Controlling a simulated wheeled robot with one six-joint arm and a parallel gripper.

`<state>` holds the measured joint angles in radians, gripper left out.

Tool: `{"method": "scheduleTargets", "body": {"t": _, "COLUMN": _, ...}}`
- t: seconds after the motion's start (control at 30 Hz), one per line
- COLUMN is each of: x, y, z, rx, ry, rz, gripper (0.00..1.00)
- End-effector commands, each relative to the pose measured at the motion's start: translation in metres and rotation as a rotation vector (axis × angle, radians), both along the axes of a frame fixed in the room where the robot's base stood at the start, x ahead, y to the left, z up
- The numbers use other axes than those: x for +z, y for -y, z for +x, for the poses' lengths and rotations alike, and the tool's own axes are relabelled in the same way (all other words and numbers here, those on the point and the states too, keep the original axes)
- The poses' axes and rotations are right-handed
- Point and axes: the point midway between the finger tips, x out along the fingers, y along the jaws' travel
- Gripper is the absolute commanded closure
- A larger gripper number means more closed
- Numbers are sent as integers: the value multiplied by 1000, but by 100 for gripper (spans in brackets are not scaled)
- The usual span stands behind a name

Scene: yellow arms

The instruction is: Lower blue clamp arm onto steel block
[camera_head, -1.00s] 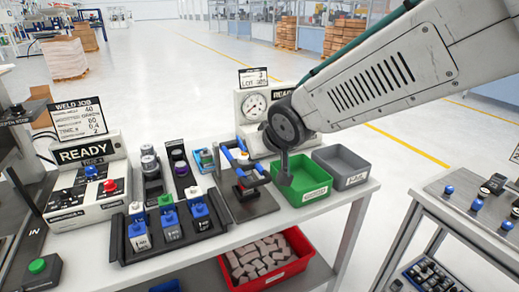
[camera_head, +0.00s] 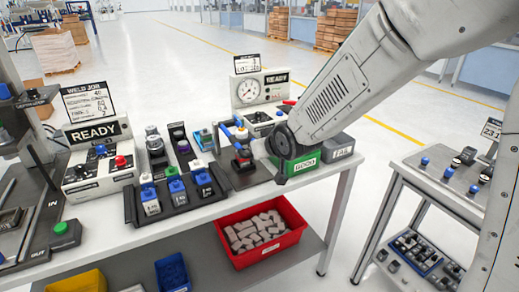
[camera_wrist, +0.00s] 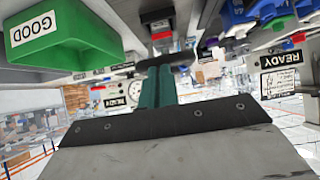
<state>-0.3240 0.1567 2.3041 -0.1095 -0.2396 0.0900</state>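The clamp with blue arms (camera_head: 238,136) stands on a dark base plate (camera_head: 236,174) on the bench in the head view. A blue bar slants up and left from it, and a red part shows low on it. A steel block under the clamp cannot be made out. My arm's dark wrist joint hangs just right of the clamp and hides my gripper in the head view. In the wrist view, my gripper (camera_wrist: 162,82) shows as teal and dark parts low under the fixtures. Its opening is unclear, and no held thing is visible.
The green GOOD bin (camera_head: 304,164) is beside my wrist, also in the wrist view (camera_wrist: 70,35). The gauge box (camera_head: 262,92) stands behind the clamp. A holder with blue blocks (camera_head: 173,186) is left. A red bin (camera_head: 262,232) sits on the lower shelf.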

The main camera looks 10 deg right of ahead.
Motion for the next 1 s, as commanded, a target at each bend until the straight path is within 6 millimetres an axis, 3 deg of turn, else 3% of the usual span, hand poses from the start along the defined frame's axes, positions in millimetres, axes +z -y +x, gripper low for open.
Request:
{"method": "scheduleTargets", "body": {"t": 0.03, "x": -25, "y": 3, "z": -11, "rx": 1, "ry": -56, "rz": -22, "gripper": 100}}
{"method": "scheduleTargets", "body": {"t": 0.5, "x": -25, "y": 1, "z": -12, "rx": 6, "ry": -55, "rz": -23, "gripper": 100}}
{"method": "scheduleTargets", "body": {"t": 0.67, "x": -12, "y": -1, "z": -12, "rx": 8, "ry": -43, "rz": -18, "gripper": 100}}
{"method": "scheduleTargets", "body": {"t": 0.9, "x": 44, "y": -7, "z": -16, "rx": 18, "ry": 5, "rz": -1, "gripper": 100}}
{"method": "scheduleTargets", "body": {"t": 1.0, "x": 26, "y": 3, "z": -39, "rx": 16, "ry": -4, "rz": -3, "gripper": 100}}
